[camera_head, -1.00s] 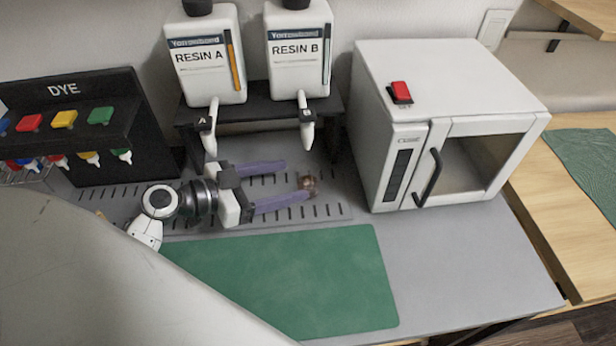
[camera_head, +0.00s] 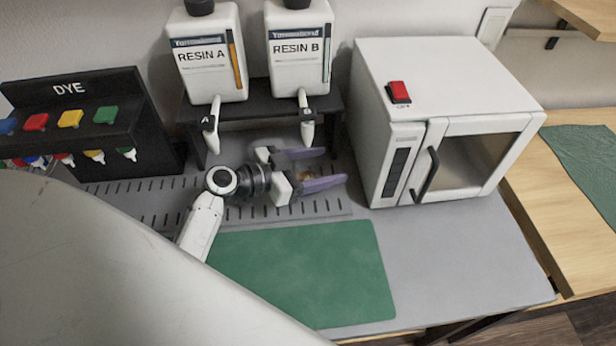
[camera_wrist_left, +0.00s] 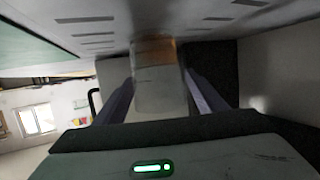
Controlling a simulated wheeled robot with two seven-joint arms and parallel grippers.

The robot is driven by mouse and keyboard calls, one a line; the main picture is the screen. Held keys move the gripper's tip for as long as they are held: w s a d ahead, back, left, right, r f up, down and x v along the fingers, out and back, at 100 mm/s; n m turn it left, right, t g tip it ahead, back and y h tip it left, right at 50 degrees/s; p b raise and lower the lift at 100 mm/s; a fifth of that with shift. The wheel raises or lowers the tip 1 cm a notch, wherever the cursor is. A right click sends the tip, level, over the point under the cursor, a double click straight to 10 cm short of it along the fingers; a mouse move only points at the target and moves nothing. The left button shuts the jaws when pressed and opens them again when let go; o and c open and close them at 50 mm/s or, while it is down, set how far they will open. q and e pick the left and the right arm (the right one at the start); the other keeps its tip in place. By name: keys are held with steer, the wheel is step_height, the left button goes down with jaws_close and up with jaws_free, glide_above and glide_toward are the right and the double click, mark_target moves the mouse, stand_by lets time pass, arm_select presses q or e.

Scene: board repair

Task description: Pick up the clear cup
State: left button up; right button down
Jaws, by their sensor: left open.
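The clear cup (camera_head: 306,172) stands on the slotted metal plate under the resin dispensers, with something brownish in its bottom. It also shows in the left wrist view (camera_wrist_left: 156,80), where the picture is upside down. My left gripper (camera_head: 332,166) is open, its two purple fingers pointing right, one on each side of the cup. In the left wrist view the fingers (camera_wrist_left: 160,95) flank the cup; whether they touch it I cannot tell. The finger nearer the viewer partly hides the cup in the head view. My right gripper is not in view.
The RESIN A bottle (camera_head: 207,55) and RESIN B bottle (camera_head: 299,50) stand on a black stand, their nozzles hanging close behind my gripper. A white oven (camera_head: 405,125) stands to the right. A green mat (camera_head: 300,275) lies clear in front. The dye rack (camera_head: 70,105) is at left.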

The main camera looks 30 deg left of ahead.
arm_select(q)
steer(key=c, duration=1.2)
steer(key=shift+r, duration=0.25)
